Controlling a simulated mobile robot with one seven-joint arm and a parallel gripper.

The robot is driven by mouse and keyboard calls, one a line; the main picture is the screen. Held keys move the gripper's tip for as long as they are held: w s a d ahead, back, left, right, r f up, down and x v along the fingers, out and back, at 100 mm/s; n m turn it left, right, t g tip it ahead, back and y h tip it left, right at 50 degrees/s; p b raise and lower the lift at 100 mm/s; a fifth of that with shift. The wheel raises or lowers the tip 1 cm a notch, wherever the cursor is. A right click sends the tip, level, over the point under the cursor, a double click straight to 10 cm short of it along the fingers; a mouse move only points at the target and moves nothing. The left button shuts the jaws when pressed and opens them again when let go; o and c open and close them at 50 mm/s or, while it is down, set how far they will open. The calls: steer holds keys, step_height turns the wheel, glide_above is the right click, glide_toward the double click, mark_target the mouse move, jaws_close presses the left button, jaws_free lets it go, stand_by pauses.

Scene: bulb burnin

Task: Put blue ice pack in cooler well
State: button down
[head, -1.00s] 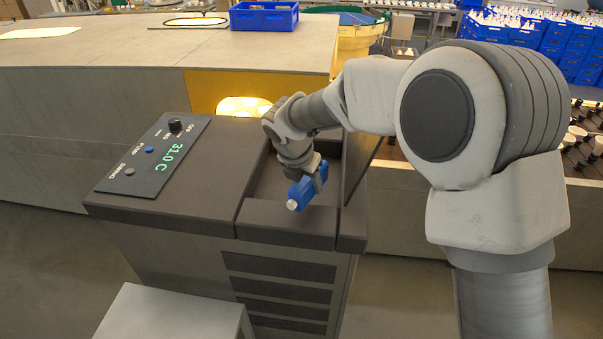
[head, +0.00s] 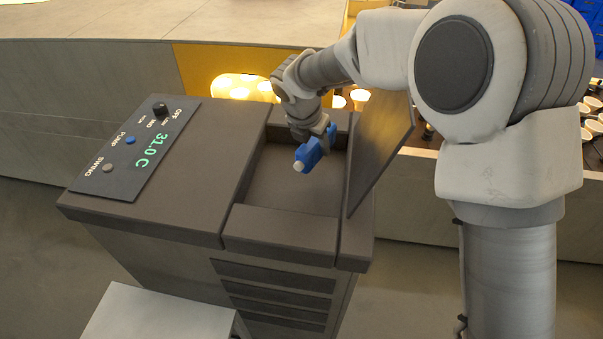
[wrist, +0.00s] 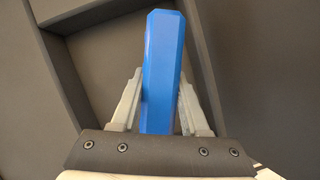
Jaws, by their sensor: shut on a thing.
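The blue ice pack (head: 308,155) is a blue block with a white cap. My gripper (head: 322,141) is shut on it and holds it over the back part of the open cooler well (head: 285,186). In the wrist view the ice pack (wrist: 160,70) stands between the two fingers of my gripper (wrist: 160,100), with dark well walls around it. The well is a dark rectangular recess in the cooler's top and looks empty. I cannot tell how far the pack is above the well floor.
A dark lid (head: 380,145) stands tilted along the well's right side. A control panel (head: 135,148) reading 31.0 C lies on the cooler's left top. A grey box top (head: 160,315) is at the front. Lit bulbs (head: 240,88) show in a yellow opening behind.

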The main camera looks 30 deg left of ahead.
mark_target(304, 150)
step_height(304, 150, down, 10)
steer(key=shift+r+p, duration=0.15)
steer(key=shift+p, duration=0.15)
steer(key=shift+c, duration=2)
jaws_free()
steer(key=shift+r, duration=0.1)
steer(key=v, duration=1.2)
steer(key=shift+b, duration=0.35)
steer(key=shift+s, duration=0.1)
